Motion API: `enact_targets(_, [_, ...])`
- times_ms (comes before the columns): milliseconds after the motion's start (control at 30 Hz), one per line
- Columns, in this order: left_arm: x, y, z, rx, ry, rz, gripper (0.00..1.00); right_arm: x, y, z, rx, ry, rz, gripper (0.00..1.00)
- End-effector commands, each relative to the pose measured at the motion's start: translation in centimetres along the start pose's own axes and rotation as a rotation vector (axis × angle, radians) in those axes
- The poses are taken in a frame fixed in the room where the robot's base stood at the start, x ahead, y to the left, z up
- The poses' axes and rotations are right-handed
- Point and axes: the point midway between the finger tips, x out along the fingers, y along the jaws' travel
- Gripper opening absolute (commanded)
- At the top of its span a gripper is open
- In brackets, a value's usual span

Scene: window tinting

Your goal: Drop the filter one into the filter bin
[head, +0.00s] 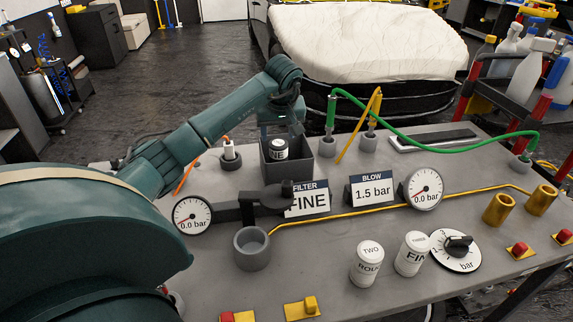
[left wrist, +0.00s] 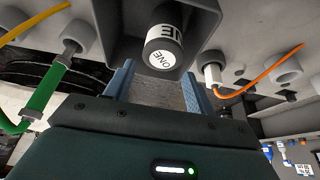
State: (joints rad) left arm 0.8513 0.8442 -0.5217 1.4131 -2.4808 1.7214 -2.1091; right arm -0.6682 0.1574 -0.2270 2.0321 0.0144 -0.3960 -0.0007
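Filter one (head: 278,148), a white can with a dark label band, shows in the mouth of the dark grey filter bin (head: 285,173). The left wrist view shows its end marked ONE (left wrist: 162,58) within the bin walls (left wrist: 122,32). My left gripper (head: 281,128) is above the bin, pointing down. Its blue fingers (left wrist: 157,82) are spread apart, and the can lies beyond their tips with no visible grip. Whether the can rests on the bin floor is hidden. My right gripper is not in view.
An open grey cup (head: 252,249), gauges (head: 192,215) and FILTER and BLOW signs (head: 372,189) stand near the bin. A green hose (head: 430,135) arcs across the back right.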

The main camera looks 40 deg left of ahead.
Motion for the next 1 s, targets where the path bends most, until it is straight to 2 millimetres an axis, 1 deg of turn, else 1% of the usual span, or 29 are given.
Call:
enact_targets(33, [0.0, 0.0, 0.0, 0.000, 0.000, 0.000, 0.59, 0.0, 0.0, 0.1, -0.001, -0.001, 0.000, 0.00])
enact_targets(167, [0.0, 0.0, 0.0, 0.000, 0.000, 0.000, 0.69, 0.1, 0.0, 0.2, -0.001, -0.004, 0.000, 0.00])
enact_targets(367, [0.0, 0.0, 0.0, 0.000, 0.000, 0.000, 0.69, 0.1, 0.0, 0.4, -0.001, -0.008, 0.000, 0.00])
enact_targets(467, [-0.4, 0.0, -0.1, -0.001, 0.001, 0.001, 0.69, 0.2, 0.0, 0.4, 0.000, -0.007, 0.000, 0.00])
enact_targets(567, [-1.6, 0.0, -0.1, -0.001, 0.003, 0.003, 0.69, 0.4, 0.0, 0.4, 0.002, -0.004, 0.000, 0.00])
enact_targets(633, [-2.8, 0.0, -0.1, 0.001, 0.004, 0.002, 0.69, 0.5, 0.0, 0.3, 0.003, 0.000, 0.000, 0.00])
enact_targets(900, [-9.0, 0.0, -0.1, 0.000, 0.005, 0.004, 0.69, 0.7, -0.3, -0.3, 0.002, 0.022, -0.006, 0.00])
enact_targets(1000, [-10.8, 0.0, -0.1, -0.001, 0.003, 0.002, 0.69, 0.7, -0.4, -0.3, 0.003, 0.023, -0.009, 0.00])
